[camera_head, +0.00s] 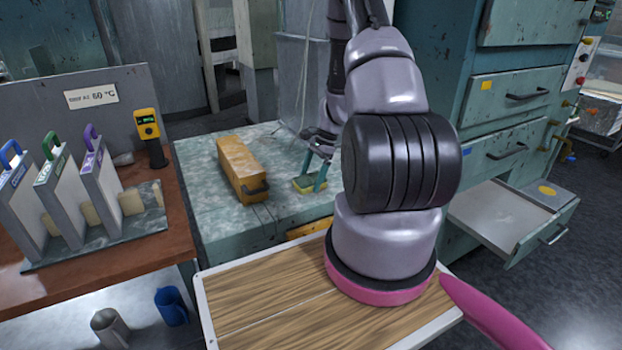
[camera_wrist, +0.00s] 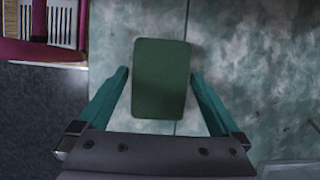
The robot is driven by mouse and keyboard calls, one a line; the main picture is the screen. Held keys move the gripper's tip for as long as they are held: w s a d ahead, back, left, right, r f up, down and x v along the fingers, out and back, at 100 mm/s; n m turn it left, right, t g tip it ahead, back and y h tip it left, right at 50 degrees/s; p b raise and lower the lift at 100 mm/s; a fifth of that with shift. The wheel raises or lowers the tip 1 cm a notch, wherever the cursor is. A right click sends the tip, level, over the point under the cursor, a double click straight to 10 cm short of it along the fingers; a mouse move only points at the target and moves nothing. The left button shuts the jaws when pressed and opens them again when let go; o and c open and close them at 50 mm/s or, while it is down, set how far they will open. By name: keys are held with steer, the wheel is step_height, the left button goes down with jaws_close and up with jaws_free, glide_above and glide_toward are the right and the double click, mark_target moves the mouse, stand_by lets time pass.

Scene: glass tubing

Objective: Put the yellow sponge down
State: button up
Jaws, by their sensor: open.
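The yellow sponge (camera_head: 301,184) lies flat on the mottled green-grey bench top (camera_head: 196,172), yellow at the side with a green upper face. In the wrist view the sponge (camera_wrist: 162,78) shows only this dark green face. My gripper (camera_head: 311,178) is low over the bench at the sponge. In the wrist view its teal fingers (camera_wrist: 160,76) stand open on the left and right of the sponge, with a gap visible on each side.
An orange-yellow box (camera_head: 240,168) with a dark handle stands on the bench left of the sponge. A wood-topped surface (camera_head: 270,310) lies in front. A green drawer cabinet (camera_head: 515,100) with an open drawer (camera_head: 510,215) stands right.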

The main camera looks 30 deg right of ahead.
steer(key=v, duration=1.2)
step_height(320, 180, up, 10)
steer(key=n+t+h, duration=0.1)
steer(key=n, duration=0.2)
glide_above(311, 178)
steer(key=s+a+r+n+t, duration=0.1)
steer(key=s+a+r+n, duration=0.15)
steer(key=r, duration=0.35)
steer(key=s+a+r+n+t, duration=0.1)
steer(key=a+r, duration=0.2)
steer(key=r, duration=0.2)
steer(key=s+a+r+n+t, duration=0.2)
steer(key=s+a+r+n, duration=0.1)
steer(key=s+r, duration=0.3)
steer(key=s+a+r+n+t+h, duration=0.1)
steer(key=s+a+r+n, duration=0.3)
steer(key=s, duration=0.6)
step_height(311, 178, up, 2)
steer(key=shift+a+r+t+h, duration=0.1)
steer(key=shift+a+t+h, duration=0.2)
steer(key=shift+a+t, duration=0.4)
